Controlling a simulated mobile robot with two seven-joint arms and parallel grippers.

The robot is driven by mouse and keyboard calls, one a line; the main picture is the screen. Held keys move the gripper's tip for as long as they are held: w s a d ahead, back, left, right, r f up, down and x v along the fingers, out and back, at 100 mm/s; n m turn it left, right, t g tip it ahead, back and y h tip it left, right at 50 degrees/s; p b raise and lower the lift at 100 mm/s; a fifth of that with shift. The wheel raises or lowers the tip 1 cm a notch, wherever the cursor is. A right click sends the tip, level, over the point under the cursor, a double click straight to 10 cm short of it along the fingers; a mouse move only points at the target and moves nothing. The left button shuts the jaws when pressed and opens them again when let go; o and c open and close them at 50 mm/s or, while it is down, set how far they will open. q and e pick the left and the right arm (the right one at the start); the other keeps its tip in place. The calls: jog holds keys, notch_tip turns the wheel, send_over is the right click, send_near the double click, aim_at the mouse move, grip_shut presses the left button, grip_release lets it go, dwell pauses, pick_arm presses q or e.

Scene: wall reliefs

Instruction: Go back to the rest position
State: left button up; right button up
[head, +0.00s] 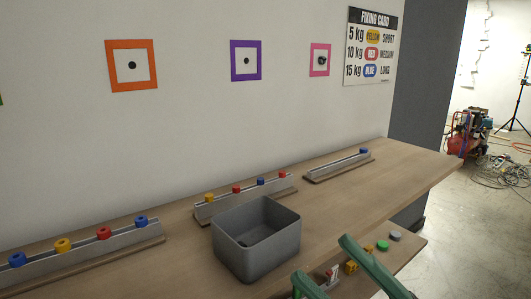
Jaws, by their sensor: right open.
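My right gripper (322,260) comes in at the bottom edge, right of centre. Its two green fingers are apart and nothing shows held between them. It is in front of the table's near edge, to the right of the grey bin (285,253). My left gripper is out of view.
A wooden table (420,167) runs along the wall. Metal rails hold red, yellow and blue pieces (104,233). A lower shelf (398,252) carries small coloured pieces. Orange (120,86), purple (260,43) and pink (327,48) frames and a card (370,75) hang above. Open floor lies right.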

jog(key=w+d+f+m+t+h+p, duration=0.1)
jog(key=w+d+f+m+t+h, duration=0.15)
jog(key=f+m+h, duration=0.45)
jog(key=w+d+f+m+t+h+p, duration=0.1)
jog(key=d+f+m+t+h, duration=0.15)
jog(key=f+m+h, duration=0.5)
jog(key=w+d+f+m+t+h+p, duration=0.15)
jog(key=f+m+t+h, duration=0.3)
jog(key=f+m, duration=0.5)
pick_arm(q)
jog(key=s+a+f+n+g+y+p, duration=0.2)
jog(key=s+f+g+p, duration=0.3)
jog(key=p, duration=1.4)
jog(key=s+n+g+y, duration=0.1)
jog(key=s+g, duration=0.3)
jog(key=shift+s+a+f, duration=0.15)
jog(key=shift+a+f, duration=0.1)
pick_arm(e)
jog(key=s+d+f+m+g+h, duration=0.3)
jog(key=s+f+g, duration=0.2)
jog(key=s+g, duration=0.4)
jog(key=shift+s+f+h, duration=0.15)
jog(key=shift+f+h, duration=0.1)
jog(key=shift+h, duration=0.05)
